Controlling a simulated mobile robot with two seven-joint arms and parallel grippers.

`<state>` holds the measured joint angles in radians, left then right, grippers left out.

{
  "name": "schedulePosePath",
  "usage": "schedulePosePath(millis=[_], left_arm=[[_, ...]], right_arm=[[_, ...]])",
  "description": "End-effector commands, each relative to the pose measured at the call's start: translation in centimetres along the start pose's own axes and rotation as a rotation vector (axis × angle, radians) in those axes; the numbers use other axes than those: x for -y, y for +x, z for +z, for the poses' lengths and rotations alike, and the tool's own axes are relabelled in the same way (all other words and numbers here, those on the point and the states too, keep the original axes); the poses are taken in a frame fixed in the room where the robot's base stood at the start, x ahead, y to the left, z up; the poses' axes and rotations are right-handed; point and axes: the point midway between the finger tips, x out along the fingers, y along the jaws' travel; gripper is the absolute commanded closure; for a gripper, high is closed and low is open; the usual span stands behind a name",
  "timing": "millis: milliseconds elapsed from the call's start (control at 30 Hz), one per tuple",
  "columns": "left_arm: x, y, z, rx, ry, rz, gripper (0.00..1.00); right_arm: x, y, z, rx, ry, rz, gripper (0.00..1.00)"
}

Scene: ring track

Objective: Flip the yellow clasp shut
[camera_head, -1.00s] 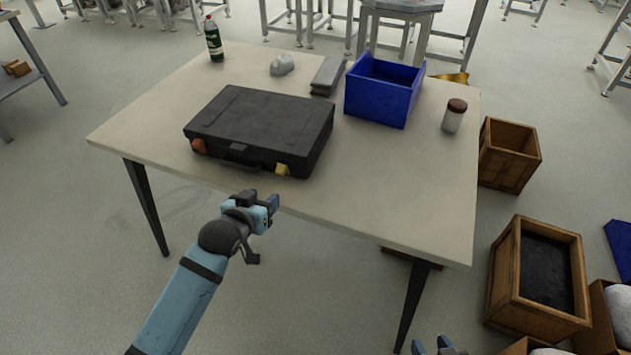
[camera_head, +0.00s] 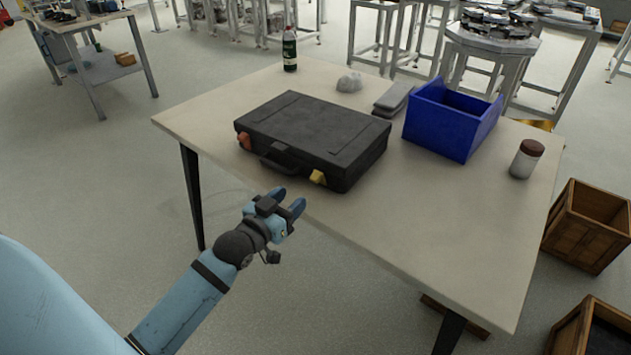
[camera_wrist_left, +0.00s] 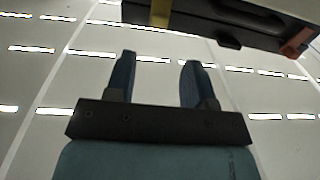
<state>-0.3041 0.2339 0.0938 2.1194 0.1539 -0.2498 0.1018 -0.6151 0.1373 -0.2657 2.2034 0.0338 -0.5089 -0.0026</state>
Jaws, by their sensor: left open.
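A closed black case (camera_head: 312,132) lies on the table. The yellow clasp (camera_head: 318,177) is on its front side, right of the handle (camera_head: 280,163). The clasp seems to stick out from the front face, but its exact angle is too small to tell. In the left wrist view the yellow clasp (camera_wrist_left: 160,12) shows at the top edge, partly cut off. My left gripper (camera_head: 290,199) is open and empty, just in front of the case, near the table's front edge and apart from the clasp. Its two fingers (camera_wrist_left: 160,75) point toward the case. My right gripper is out of view.
A red clasp (camera_head: 245,140) sits on the case's front left. A blue bin (camera_head: 440,132), a white jar with brown lid (camera_head: 525,160), grey blocks (camera_head: 393,99), a pale lump (camera_head: 349,82) and a green bottle (camera_head: 290,50) stand on the table (camera_head: 430,215). The table's front right is clear.

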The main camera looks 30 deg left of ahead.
Motion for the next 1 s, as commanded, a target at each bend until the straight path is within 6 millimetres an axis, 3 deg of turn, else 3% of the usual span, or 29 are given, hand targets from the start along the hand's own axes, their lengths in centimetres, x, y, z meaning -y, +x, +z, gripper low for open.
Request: schedulePosePath(millis=[200,400,600,867,1000], left_arm=[[0.0,4.8,0.1,-0.002,0.000,0.000,0.51],[0.0,7.8,0.1,0.000,0.000,0.000,0.51],[-0.1,9.0,0.1,0.002,0.000,0.001,0.51],[-0.1,9.1,0.1,0.002,0.000,0.001,0.51],[-0.1,9.1,0.1,0.002,0.000,0.001,0.81]], right_arm=[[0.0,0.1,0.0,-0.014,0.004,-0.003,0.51],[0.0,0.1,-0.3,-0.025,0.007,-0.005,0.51],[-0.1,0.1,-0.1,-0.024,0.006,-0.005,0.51],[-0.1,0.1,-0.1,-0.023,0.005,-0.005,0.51],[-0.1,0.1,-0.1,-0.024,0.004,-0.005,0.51]])
